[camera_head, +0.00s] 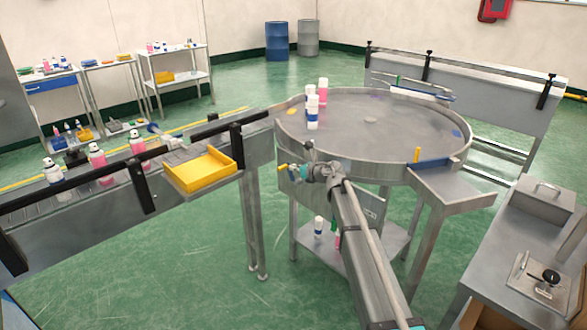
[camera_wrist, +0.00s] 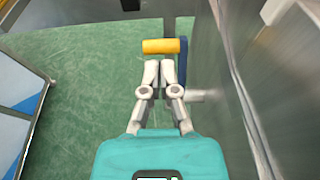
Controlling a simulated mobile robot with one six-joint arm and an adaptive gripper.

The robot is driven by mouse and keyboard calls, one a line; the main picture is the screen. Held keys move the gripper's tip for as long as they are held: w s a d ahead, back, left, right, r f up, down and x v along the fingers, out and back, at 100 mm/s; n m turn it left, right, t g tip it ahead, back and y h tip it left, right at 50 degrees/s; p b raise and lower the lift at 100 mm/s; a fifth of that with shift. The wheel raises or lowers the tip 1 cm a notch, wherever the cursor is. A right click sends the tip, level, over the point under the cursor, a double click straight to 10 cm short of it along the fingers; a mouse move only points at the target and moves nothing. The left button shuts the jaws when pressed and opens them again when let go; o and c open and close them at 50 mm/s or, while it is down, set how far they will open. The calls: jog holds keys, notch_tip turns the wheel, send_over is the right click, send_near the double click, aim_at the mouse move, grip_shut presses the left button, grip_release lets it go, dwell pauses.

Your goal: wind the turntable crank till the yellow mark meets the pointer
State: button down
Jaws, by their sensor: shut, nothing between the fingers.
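The round steel turntable (camera_head: 365,142) stands right of the conveyor. A small yellow-orange mark (camera_head: 291,111) lies on its left side. A yellow upright piece (camera_head: 417,155) stands at its front right rim beside a blue bar (camera_head: 437,162); I cannot tell whether this is the pointer. The crank's yellow handle (camera_head: 282,167) shows below the front left rim, and in the wrist view it lies crosswise (camera_wrist: 161,46) with a blue crank arm (camera_wrist: 183,62) at its right. My gripper (camera_wrist: 159,72) is shut and empty, its tips just short of the handle.
A yellow tray (camera_head: 202,172) is at the conveyor's end, and bottles (camera_head: 97,160) stand along the conveyor. In the wrist view, a steel wall (camera_wrist: 222,90) runs close right of my gripper; green floor is open at left.

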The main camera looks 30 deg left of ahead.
jog(key=s+d+r+p, duration=0.2)
jog(key=d+r+p, duration=0.6)
jog(key=r+p, duration=0.2)
jog(key=shift+s, duration=0.3)
jog(key=shift+r, duration=0.1)
dwell(0.5)
